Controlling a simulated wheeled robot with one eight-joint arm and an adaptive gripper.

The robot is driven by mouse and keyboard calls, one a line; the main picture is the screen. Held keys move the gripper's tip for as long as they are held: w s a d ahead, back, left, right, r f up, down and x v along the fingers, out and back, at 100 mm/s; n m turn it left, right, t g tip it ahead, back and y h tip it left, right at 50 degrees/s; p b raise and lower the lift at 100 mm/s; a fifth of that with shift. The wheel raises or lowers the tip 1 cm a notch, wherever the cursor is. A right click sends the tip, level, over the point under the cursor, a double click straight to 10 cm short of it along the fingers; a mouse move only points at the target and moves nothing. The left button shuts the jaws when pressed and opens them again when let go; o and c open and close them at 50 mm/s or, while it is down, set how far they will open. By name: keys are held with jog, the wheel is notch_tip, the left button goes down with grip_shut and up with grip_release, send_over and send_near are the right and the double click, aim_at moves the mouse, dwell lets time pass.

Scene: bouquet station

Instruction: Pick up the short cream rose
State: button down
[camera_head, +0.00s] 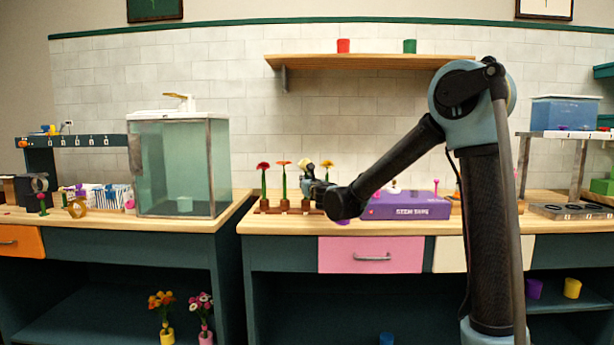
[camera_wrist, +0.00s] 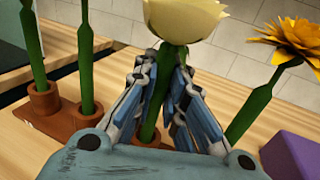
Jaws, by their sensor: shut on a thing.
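The cream rose (camera_wrist: 185,18) has a pale cream head and a green stem, and it stands upright between my fingers in the wrist view. In the head view its head (camera_head: 309,168) shows at my gripper, in a row of flowers. My gripper (camera_wrist: 160,85) is shut on the stem, with a finger on each side. In the head view my gripper (camera_head: 312,186) is small and partly covered by my arm.
A brown holder rack (camera_wrist: 60,122) with green stems in cups is at the left. An orange-yellow flower (camera_wrist: 288,42) stands close at the right, near a purple box (camera_wrist: 295,158). In the head view, red (camera_head: 263,166) and orange (camera_head: 284,163) flowers stand left of the rose.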

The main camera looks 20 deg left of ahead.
notch_tip(320, 180, up, 25)
dwell(1.5)
